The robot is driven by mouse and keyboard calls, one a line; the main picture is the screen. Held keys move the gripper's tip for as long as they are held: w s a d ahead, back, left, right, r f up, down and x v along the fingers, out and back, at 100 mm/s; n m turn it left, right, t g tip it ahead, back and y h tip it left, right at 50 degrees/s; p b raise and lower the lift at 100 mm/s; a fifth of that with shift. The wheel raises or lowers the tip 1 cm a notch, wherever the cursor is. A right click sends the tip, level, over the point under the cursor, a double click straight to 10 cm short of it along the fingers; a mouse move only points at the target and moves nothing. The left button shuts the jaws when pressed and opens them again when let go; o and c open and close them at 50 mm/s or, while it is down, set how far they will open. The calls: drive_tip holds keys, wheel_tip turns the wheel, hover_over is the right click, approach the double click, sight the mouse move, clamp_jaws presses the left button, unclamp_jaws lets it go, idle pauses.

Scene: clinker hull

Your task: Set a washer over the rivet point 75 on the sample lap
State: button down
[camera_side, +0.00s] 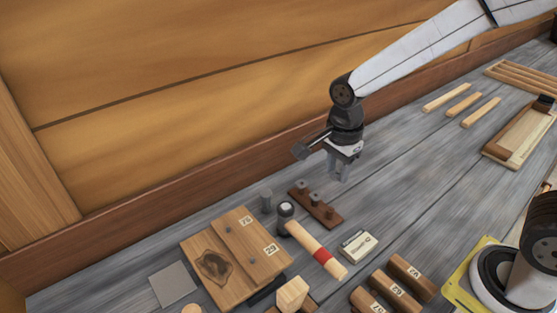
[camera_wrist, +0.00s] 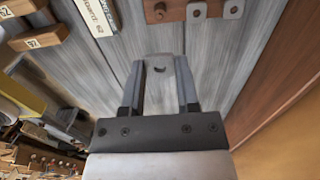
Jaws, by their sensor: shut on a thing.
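In the wrist view my gripper (camera_wrist: 160,68) is shut on a small grey washer (camera_wrist: 166,84), held between the fingertips with a dark hole showing. The sample lap (camera_side: 215,285) is a wooden board at lower left, with labels 75 (camera_side: 246,221) and 29 (camera_side: 270,249). A small rivet point (camera_side: 228,229) stands left of label 75. My gripper is apart from the lap, above and to its right.
A hammer (camera_side: 313,247) with a red band lies between the lap and a small pale box (camera_side: 358,245). Numbered wooden blocks (camera_side: 410,268) lie at front right. Bench around my gripper is fairly clear; the plank wall rises behind.

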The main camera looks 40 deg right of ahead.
drive_tip(key=shift+w+a, duration=0.1)
drive_tip(key=n, duration=0.6)
hover_over(228, 229)
drive_tip(key=shift+f, duration=0.1)
drive_tip(key=shift+f, duration=0.15)
drive_tip(key=shift+f, duration=2.75)
drive_tip(key=shift+f, duration=0.9)
